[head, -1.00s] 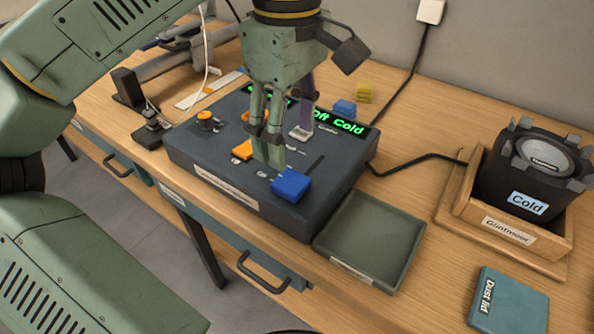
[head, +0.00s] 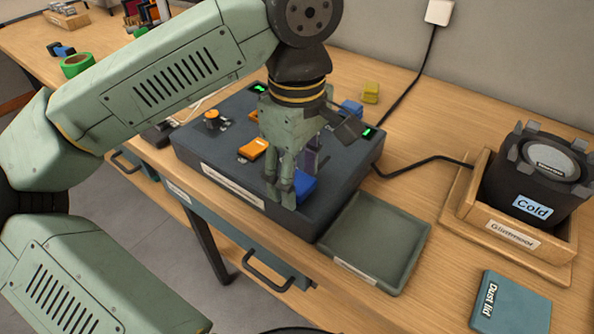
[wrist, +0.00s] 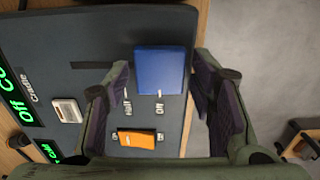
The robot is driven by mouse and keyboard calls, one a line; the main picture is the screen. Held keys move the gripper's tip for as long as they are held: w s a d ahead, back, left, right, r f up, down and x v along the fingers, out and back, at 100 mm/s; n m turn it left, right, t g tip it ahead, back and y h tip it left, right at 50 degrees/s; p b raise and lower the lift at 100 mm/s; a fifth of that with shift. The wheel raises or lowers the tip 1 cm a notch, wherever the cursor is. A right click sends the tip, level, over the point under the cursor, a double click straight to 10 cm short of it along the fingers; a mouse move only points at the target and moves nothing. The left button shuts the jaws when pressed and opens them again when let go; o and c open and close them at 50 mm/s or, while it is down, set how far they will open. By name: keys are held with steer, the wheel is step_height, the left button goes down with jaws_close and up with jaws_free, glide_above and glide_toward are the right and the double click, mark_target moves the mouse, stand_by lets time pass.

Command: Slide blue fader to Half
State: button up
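The blue fader (wrist: 160,70) is a square blue cap on the dark console (wrist: 60,20). In the wrist view it sits at the right end of its dark slot (wrist: 92,65), beside the label that seems to read Off (wrist: 159,107). A label that seems to read Half (wrist: 128,106) lies further left. My gripper (wrist: 165,75) is open, its fingertips on either side of the blue cap with gaps showing. In the head view my gripper (head: 286,192) partly hides the blue fader (head: 305,187).
An orange fader (wrist: 137,139) lies close by the fingers. A silver cap (wrist: 67,110) sits near the green display (wrist: 18,100). A green tray (head: 375,240) adjoins the console's right side. A black lamp (head: 535,185) labelled Cold stands in a wooden cradle (head: 500,238).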

jaws_close()
stand_by(0.4)
steer(key=w+d, duration=0.2)
steer(key=w, duration=0.1)
steer(key=shift+w+d+b, duration=0.15)
steer(key=shift+d+b, duration=0.05)
steer(key=shift+b, duration=0.2)
steer(key=shift+o, duration=1.4)
jaws_free()
steer(key=shift+r, duration=0.1)
